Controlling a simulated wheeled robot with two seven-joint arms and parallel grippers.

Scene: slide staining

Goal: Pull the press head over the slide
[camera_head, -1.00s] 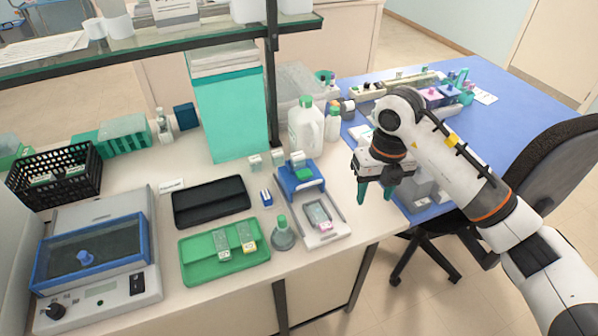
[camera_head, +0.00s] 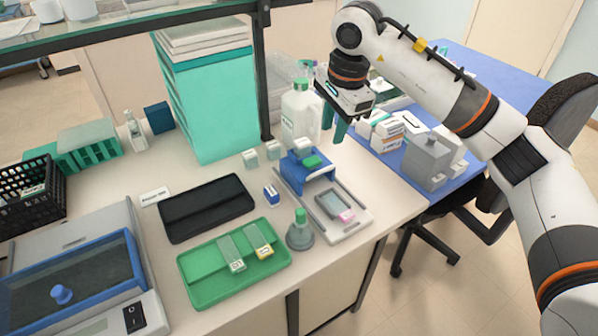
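The blue press head (camera_head: 308,170), with a green pad on top, sits at the back end of a light press base (camera_head: 350,222) with rails. A slide with a pink label (camera_head: 346,216) lies in the grey-framed bed at the front of the base, clear of the press head. My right gripper (camera_head: 334,125) hangs above and behind the press head, to its right, near the white jug. Its green fingers point down and are apart, with nothing seen between them. My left gripper is not in view.
A green tray (camera_head: 205,290) holds two slides, left of a grey bottle with a green cap (camera_head: 300,232). A black case (camera_head: 206,208) lies behind the tray. A white jug (camera_head: 300,115) stands behind the press. Grey containers (camera_head: 428,160) stand to the right.

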